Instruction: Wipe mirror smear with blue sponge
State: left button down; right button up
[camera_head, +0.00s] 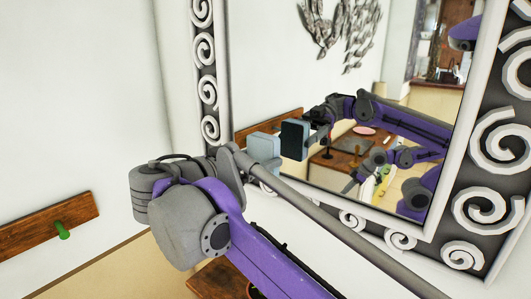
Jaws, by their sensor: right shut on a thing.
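The mirror (342,112) hangs on the wall in a white frame with curled scrolls. My right arm comes in from the bottom right, and its gripper (247,166) is mostly hidden behind the arm's end. It is shut on the pale blue sponge (263,147), held upright before the lower left of the mirror. The sponge's darker reflection shows just right of it, with a small gap seen between them. I cannot make out a smear on the glass. My left gripper is not directly in view.
A wooden rail (45,226) with a green peg (62,231) is on the left wall. A brown wooden surface (216,279) shows below my right arm. The mirror reflects my arms, a table and the room. Metal leaf-like decor appears in the reflection.

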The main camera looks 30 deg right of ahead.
pick_arm(q)
jog(key=shift+w+r, duration=0.15)
pick_arm(e)
jog(key=shift+s+a, duration=0.2)
jog(key=shift+a, duration=0.3)
jog(key=shift+p+v, duration=0.4)
jog(key=shift+v, duration=0.55)
jog(key=shift+a+f, duration=0.2)
jog(key=shift+a, duration=0.35)
jog(key=shift+s, duration=0.35)
pick_arm(q)
jog(key=shift+w+r, duration=0.25)
jog(key=shift+r, duration=0.25)
pick_arm(e)
jog(key=shift+w, duration=0.15)
